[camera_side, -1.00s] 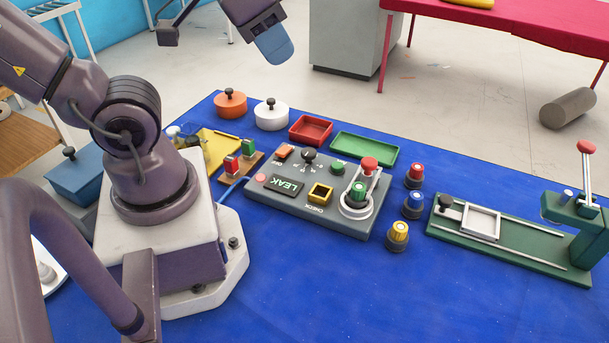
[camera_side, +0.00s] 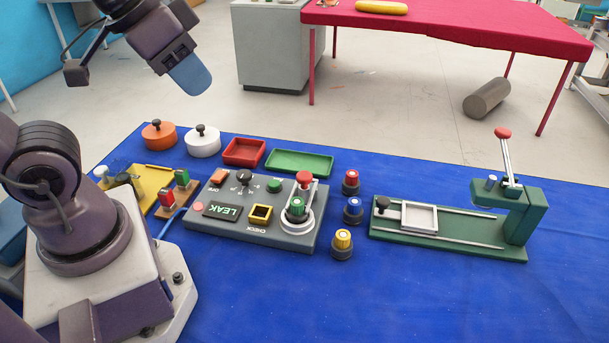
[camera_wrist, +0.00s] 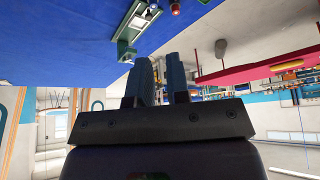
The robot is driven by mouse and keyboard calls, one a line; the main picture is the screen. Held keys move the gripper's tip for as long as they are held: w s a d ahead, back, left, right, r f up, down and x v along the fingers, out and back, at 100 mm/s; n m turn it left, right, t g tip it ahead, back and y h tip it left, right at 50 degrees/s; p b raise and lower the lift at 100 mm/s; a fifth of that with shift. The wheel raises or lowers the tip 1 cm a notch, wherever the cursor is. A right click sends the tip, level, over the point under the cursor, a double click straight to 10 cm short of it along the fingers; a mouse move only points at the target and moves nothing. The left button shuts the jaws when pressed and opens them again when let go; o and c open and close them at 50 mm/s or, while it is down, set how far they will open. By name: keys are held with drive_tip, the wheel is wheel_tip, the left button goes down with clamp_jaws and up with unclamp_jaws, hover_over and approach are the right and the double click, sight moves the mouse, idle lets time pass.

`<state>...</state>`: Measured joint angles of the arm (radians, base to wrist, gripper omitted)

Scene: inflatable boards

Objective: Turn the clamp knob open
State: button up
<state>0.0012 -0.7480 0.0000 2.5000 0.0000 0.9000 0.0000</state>
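A grey test box (camera_side: 225,228) lies on the blue-covered table. At its right end a small clamp with a red knob (camera_side: 304,178) stands beside a green ribbed cap (camera_side: 297,208) in a white ring. A green fixture (camera_side: 450,240) at the right has a lever with a red knob (camera_side: 503,133), a sliding white frame (camera_side: 418,218) and a small black knob (camera_side: 382,204). I cannot tell which knob is the clamp knob. My gripper (camera_side: 192,78) is empty, high up at the back left, away from all of these. In the wrist view its fingers (camera_wrist: 160,80) stand apart by a narrow gap.
Red, blue and yellow caps (camera_side: 341,244) stand between box and fixture. Behind the box are red (camera_side: 244,152) and green (camera_side: 299,162) trays and orange (camera_side: 158,134) and white (camera_side: 203,141) pots. The table's front right is clear.

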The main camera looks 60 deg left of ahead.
drive_tip(key=o, duration=0.3)
drive_tip(key=shift+w+f, duration=0.15)
drive_tip(key=shift+f, duration=0.25)
drive_tip(key=o, duration=0.4)
drive_tip(key=w+f+g, duration=0.1)
drive_tip(key=w, duration=0.1)
drive_tip(key=w+f+g, duration=0.1)
drive_tip(key=w+f, duration=0.1)
drive_tip(key=w+f+g, duration=0.1)
drive_tip(key=w, duration=0.1)
drive_tip(key=shift+a+f+g, duration=0.2)
drive_tip(key=shift+a+g, duration=0.1)
drive_tip(key=shift+o, duration=0.2)
drive_tip(key=m+g, duration=0.2)
drive_tip(key=m, duration=0.3)
hover_over(304, 175)
wheel_tip(304, 175, down, 9)
wheel_tip(304, 175, down, 12)
drive_tip(key=shift+w+f, duration=0.1)
drive_tip(key=shift+f, duration=0.05)
drive_tip(key=shift+c, duration=0.4)
drive_tip(key=shift+n, duration=0.3)
drive_tip(key=c, duration=0.8)
